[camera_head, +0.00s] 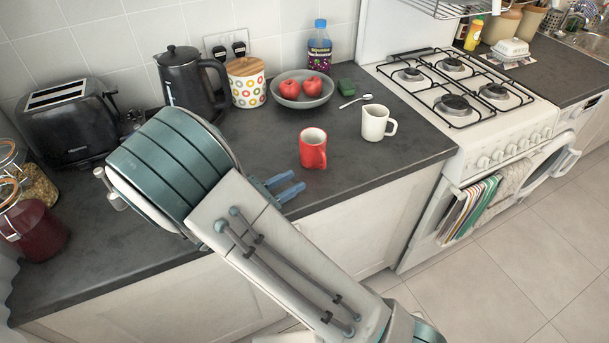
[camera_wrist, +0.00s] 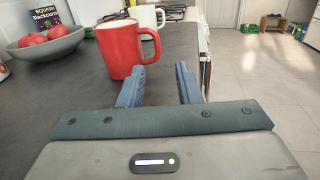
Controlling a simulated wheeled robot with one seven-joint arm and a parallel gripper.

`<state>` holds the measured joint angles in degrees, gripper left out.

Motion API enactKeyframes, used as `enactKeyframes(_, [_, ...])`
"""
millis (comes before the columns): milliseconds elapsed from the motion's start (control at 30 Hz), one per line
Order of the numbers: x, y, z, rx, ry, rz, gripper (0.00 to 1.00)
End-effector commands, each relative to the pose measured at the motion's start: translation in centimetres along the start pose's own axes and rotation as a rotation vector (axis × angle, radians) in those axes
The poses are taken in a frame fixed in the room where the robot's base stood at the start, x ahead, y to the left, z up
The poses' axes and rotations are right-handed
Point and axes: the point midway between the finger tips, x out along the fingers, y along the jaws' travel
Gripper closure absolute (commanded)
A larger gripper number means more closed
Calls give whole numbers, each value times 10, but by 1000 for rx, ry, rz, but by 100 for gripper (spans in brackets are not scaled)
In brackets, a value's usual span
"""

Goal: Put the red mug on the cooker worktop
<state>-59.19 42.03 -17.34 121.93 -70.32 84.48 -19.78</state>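The red mug (camera_head: 313,148) stands upright on the dark counter, near its front edge, with its handle towards the front right. My gripper (camera_head: 297,182) is just left of and in front of the mug, low over the counter edge. In the wrist view my gripper (camera_wrist: 160,82) is open, with nothing between its fingers. The red mug (camera_wrist: 122,50) is ahead of the left finger, and its handle reaches towards the gap. The cooker (camera_head: 470,90) has a white worktop with black pan supports over several burners, right of the counter.
A white mug (camera_head: 375,122) stands right of the red mug, towards the cooker. A black kettle (camera_head: 186,82) and toaster (camera_head: 68,122) stand left. A squash bottle (camera_head: 319,48) is at the wall.

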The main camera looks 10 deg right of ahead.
Motion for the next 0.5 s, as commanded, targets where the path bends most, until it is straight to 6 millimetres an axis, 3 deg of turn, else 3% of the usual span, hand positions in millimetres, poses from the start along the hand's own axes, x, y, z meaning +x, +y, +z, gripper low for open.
enactKeyframes(133, [-7,-2,1,6,10,-11,70])
enactKeyframes(267, [5,-15,6,50,71,-80,70])
enactKeyframes(500, [43,-78,19,293,349,-405,70])
